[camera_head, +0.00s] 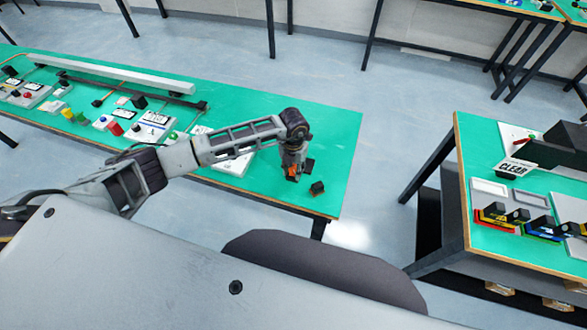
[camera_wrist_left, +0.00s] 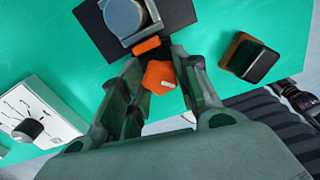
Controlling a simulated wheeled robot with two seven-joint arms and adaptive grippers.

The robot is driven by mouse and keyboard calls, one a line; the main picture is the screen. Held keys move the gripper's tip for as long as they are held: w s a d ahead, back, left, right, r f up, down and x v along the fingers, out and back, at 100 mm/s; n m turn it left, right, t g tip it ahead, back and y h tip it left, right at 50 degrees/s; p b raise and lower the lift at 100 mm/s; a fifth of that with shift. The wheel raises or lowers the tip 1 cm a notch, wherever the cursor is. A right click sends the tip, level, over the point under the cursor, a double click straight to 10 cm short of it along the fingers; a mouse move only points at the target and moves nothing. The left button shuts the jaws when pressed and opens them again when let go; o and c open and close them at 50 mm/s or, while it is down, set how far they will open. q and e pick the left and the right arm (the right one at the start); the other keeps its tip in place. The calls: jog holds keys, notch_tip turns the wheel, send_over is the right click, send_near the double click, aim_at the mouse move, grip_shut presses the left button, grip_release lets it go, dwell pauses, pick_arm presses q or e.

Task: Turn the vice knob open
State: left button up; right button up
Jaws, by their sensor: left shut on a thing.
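The vice stands on the green table; in the left wrist view it is a grey block with a round top (camera_wrist_left: 125,17) on a dark base plate (camera_wrist_left: 179,14). An orange knob (camera_wrist_left: 159,76) is in front of it, with a smaller orange part (camera_wrist_left: 146,45) nearer the vice body. My left gripper (camera_wrist_left: 162,82) is shut on the orange knob, one finger at each side. In the head view my left gripper (camera_head: 292,168) reaches down over the vice near the table's right end and hides most of it. My right gripper is not in view.
A small black block (camera_head: 317,187) sits near the table's corner; it also shows in the left wrist view (camera_wrist_left: 250,58). A white panel with a dark dial (camera_wrist_left: 32,125) lies on the other side. Several control boxes and a rail (camera_head: 115,72) fill the table's left part.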

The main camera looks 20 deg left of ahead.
aim_at(293, 170)
pick_arm(q)
jog(key=o, duration=1)
notch_tip(293, 170, up, 12)
dwell(0.4)
dwell(0.4)
